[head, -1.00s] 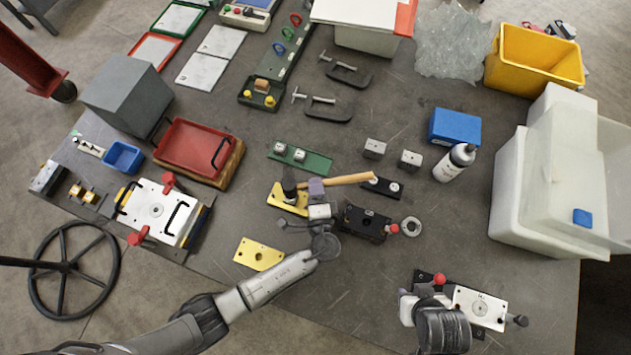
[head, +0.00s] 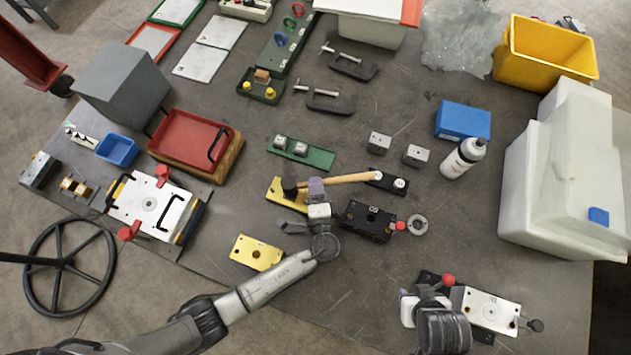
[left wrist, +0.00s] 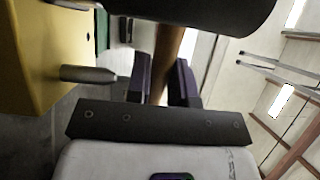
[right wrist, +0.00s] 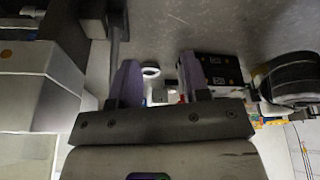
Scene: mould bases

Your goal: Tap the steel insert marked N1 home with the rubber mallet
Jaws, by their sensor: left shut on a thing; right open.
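My left gripper (head: 317,190) is shut on the wooden handle of the rubber mallet (head: 348,179). The handle also passes between the fingers in the left wrist view (left wrist: 168,45). The mallet's black head (head: 290,189) is over or beside a yellow plate (head: 276,190); I cannot tell whether it touches. In the left wrist view the dark head (left wrist: 205,14) is near the yellow plate (left wrist: 25,55), with a metal pin (left wrist: 88,74) beside it. I cannot read N1 on any steel piece. My right gripper (right wrist: 160,85) is open and empty.
A black block (head: 367,221) and a steel ring (head: 418,225) lie right of the left gripper. A second yellow plate (head: 257,252) is nearer the front. Two steel blocks (head: 379,142) and a green holder (head: 301,152) stand behind. A white plate (head: 489,309) is beside my right gripper.

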